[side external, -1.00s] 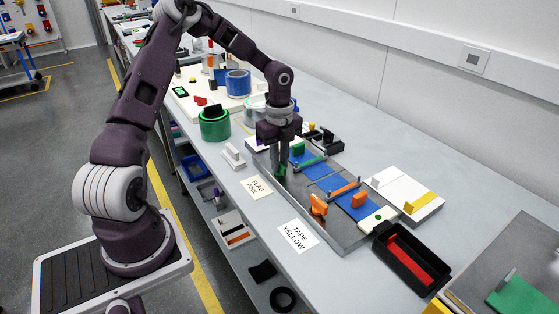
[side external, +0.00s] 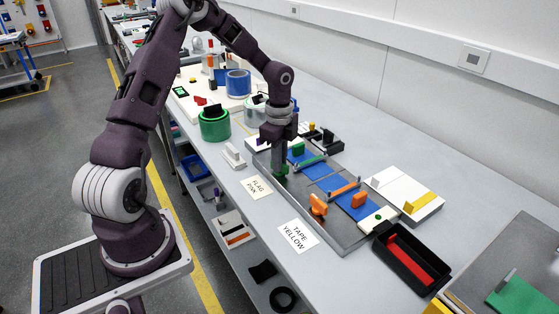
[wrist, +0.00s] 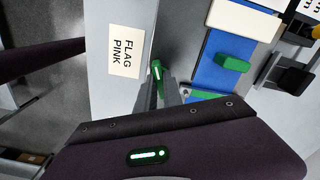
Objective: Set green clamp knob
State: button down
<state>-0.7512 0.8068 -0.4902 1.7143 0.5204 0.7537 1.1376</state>
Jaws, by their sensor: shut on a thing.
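The green clamp knob (wrist: 157,70) shows in the wrist view between my fingertips; in the side view only a little green (side external: 282,172) shows beside them. My gripper (side external: 279,170) points down over the near edge of the grey fixture plate (side external: 345,232) and is shut on the knob. In the wrist view my gripper (wrist: 160,85) hides part of the knob. A green clamp bar (side external: 311,161) lies across the blue strip. A green block (side external: 298,148) stands on the blue beyond it and also shows in the wrist view (wrist: 233,63).
An orange knob (side external: 318,204) and orange bar (side external: 344,189) sit further right on the plate. A black tray with a red inside (side external: 390,262) stands at its right end. FLAG PINK (side external: 257,188) and TAPE YELLOW (side external: 298,236) cards lie along the bench's front.

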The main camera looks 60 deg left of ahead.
jog(key=n, duration=1.2)
jog(key=shift+n, duration=0.4)
dwell(0.4)
jog(key=c, duration=1.5)
grip_release()
notch_tip(320, 180, up, 7)
jog(key=shift+r, duration=0.1)
